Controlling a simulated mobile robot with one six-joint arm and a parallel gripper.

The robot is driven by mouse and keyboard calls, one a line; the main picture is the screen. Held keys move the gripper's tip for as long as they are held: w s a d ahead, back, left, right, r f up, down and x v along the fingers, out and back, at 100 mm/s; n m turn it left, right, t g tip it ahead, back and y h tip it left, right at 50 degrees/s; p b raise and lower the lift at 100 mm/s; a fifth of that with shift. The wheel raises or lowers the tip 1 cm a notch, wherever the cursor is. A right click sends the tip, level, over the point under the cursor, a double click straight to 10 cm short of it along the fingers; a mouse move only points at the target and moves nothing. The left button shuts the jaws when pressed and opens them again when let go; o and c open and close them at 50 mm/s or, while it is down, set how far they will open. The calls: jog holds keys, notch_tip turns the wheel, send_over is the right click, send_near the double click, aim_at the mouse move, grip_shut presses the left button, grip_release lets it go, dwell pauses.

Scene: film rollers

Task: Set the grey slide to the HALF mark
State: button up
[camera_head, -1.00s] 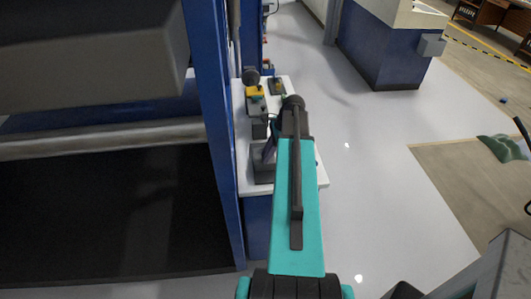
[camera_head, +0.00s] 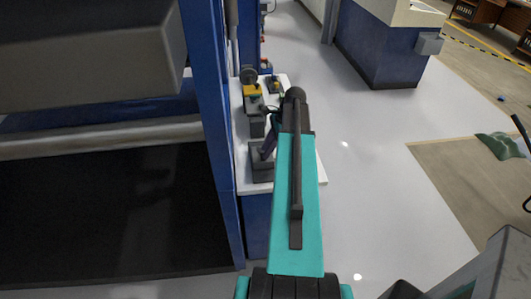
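A white bench top (camera_head: 307,176) holds several small devices beside the blue frame. A dark grey block (camera_head: 261,168) with an upright dark lever-like part (camera_head: 268,142) stands at the near end. Behind it is a unit with a yellow top (camera_head: 252,91) and a dark round knob (camera_head: 248,75). A smaller dark unit (camera_head: 272,83) with some yellow stands at the back. I cannot tell which part is the grey slide, and no HALF mark is readable. My teal arm reaches over the bench; its dark wrist is beside these devices. My gripper's fingers cannot be made out.
A blue upright post (camera_head: 210,110) stands left of the bench, with a large machine and a pale roller (camera_head: 110,138) beyond it. A blue cabinet (camera_head: 385,55) stands at the back right. The pale floor right of the bench is clear.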

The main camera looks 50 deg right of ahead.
jog(key=b+v, duration=0.2)
jog(key=v, duration=0.9)
jog(key=shift+r+b, duration=0.25)
jog(key=shift+b, duration=0.1)
jog(key=shift+f, duration=0.1)
dwell(0.4)
